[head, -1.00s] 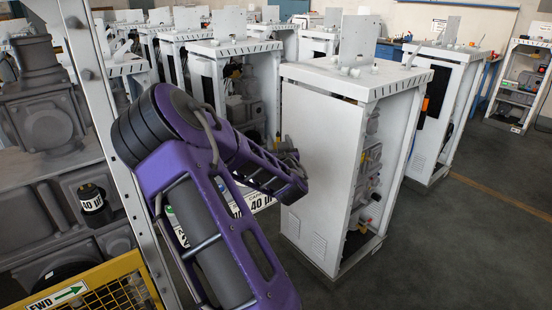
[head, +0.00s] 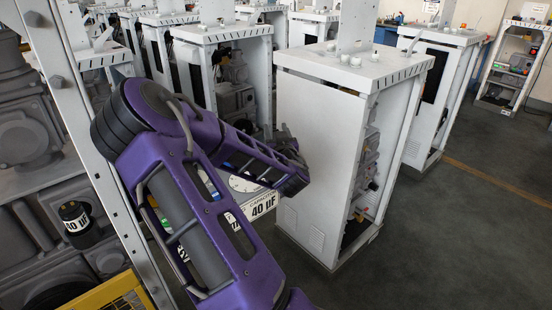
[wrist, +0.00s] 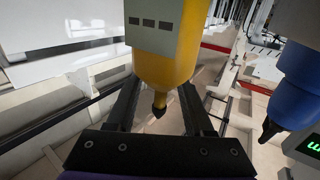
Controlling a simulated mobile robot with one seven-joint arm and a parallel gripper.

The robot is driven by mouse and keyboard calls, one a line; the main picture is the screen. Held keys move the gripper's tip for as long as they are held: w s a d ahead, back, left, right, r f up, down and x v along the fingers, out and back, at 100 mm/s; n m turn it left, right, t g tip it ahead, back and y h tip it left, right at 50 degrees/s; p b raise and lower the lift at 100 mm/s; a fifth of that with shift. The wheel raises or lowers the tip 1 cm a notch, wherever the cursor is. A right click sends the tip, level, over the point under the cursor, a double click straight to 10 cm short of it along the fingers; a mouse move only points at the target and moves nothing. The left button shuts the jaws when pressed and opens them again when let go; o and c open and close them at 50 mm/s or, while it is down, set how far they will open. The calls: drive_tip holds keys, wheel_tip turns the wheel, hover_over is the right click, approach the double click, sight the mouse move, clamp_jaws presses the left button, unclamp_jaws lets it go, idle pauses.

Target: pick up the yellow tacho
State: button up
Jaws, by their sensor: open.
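The yellow tacho (wrist: 175,65) is in the upper middle of the wrist view. It has a grey face with several dark slots, and its lower end narrows to a black tip. My gripper (wrist: 157,88) is open, with one dark finger on each side of the tacho's lower part. I cannot tell whether either finger touches it. The top of the tacho is cut off by the frame. In the head view my purple arm reaches toward the cabinets, and I cannot make out the tacho there.
A blue part (wrist: 300,85) of similar shape hangs close by on the right, near a dark box with green lit marks (wrist: 310,145). In the head view a white cabinet (head: 315,150) stands right of my arm, with more cabinets behind. Dark floor (head: 460,230) is clear at right.

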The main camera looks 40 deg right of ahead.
clamp_jaws()
idle(1.4)
